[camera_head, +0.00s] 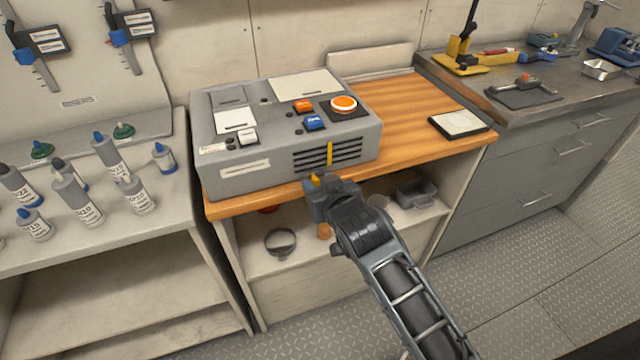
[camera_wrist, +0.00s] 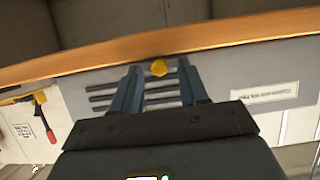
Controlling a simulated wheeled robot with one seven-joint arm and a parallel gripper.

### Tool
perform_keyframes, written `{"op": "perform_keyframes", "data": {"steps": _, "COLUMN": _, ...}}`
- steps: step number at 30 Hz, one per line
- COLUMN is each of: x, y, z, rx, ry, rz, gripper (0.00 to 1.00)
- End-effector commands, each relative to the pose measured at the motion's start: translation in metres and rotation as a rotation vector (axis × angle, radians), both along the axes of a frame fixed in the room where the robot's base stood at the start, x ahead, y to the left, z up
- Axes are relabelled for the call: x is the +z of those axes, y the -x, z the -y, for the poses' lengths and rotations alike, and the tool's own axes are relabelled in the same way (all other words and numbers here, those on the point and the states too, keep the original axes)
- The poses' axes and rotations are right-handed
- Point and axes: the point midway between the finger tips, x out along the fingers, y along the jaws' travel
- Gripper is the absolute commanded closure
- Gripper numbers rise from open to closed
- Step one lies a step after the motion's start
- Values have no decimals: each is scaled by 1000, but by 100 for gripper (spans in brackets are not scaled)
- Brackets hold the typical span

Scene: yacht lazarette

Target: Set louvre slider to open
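The louvre (camera_head: 345,153) is a set of dark horizontal slats on the front of the grey unit (camera_head: 245,180). A yellow upright bar (camera_head: 331,153) crosses the slats in the head view. A small round yellow knob (camera_wrist: 158,68) shows below the slats; in the head view a yellow tip (camera_head: 315,178), probably this knob, shows at my gripper. My gripper (camera_wrist: 158,80) is open in front of the louvre, its two fingers apart with the knob between them in the wrist view. Contact cannot be told. The wrist view is upside down, with the slats (camera_wrist: 105,98) partly hidden by the fingers.
The unit stands on a wooden counter (camera_head: 400,95), with orange, blue and white controls on top. A tablet-like pad (camera_head: 459,124) lies at right. Bottles (camera_head: 75,198) stand on the left bench. An open shelf with a grey bin (camera_head: 416,194) lies below the counter.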

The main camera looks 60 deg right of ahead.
Motion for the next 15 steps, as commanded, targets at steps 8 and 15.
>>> {"op": "perform_keyframes", "data": {"steps": 8, "x": 0, "y": 0, "z": 0, "rx": 0, "ry": 0, "rz": 0, "gripper": 84}}
{"op": "perform_keyframes", "data": {"steps": 15, "x": 0, "y": 0, "z": 0, "rx": 0, "ry": 0, "rz": 0, "gripper": 100}}
